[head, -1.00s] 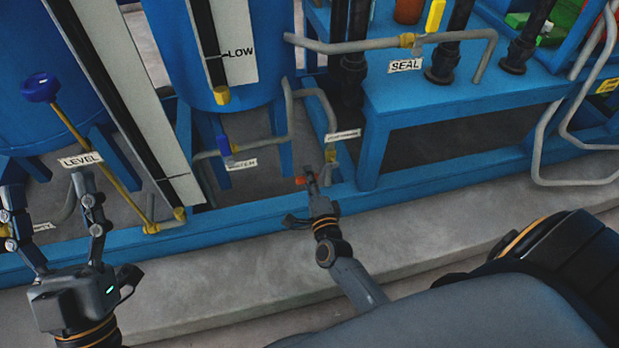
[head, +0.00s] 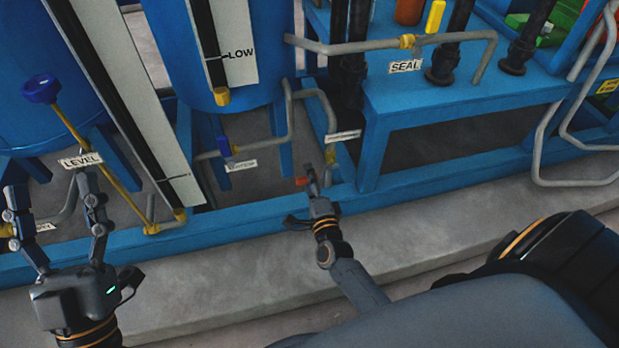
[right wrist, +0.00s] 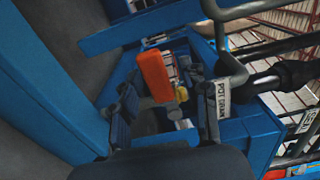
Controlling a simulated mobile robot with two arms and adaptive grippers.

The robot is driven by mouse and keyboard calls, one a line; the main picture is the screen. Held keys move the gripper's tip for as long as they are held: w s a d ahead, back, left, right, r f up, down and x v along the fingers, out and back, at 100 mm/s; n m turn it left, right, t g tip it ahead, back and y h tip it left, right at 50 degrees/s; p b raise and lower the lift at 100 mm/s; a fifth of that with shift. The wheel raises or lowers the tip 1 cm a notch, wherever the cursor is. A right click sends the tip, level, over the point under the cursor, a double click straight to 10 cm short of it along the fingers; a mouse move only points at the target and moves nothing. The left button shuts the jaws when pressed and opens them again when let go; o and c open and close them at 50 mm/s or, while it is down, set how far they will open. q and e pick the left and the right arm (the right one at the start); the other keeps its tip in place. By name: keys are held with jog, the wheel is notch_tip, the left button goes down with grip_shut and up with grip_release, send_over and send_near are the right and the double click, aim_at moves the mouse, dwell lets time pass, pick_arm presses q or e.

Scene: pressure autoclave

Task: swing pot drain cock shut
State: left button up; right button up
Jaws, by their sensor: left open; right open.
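The pot drain cock has an orange lever handle (right wrist: 155,76), which stands between and just beyond the fingers of my right gripper (right wrist: 165,106) in the right wrist view. A brass-coloured part of its body shows beside the handle. The POT DRAIN tag (right wrist: 222,99) hangs next to it on the right. In the head view the orange handle (head: 302,182) shows small at the fingertips of my right gripper (head: 312,186), which partly hides the cock. The right gripper is open; contact with the handle cannot be told. My left gripper (head: 50,198) is open and empty at the left.
A blue-handled valve (head: 224,147) stands left of the cock on grey pipe. A yellow-handled SEAL valve (head: 435,17) is above right. The blue frame rail (head: 250,210) runs below.

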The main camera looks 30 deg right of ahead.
jog(key=v, duration=1.1)
jog(key=shift+s, duration=0.4)
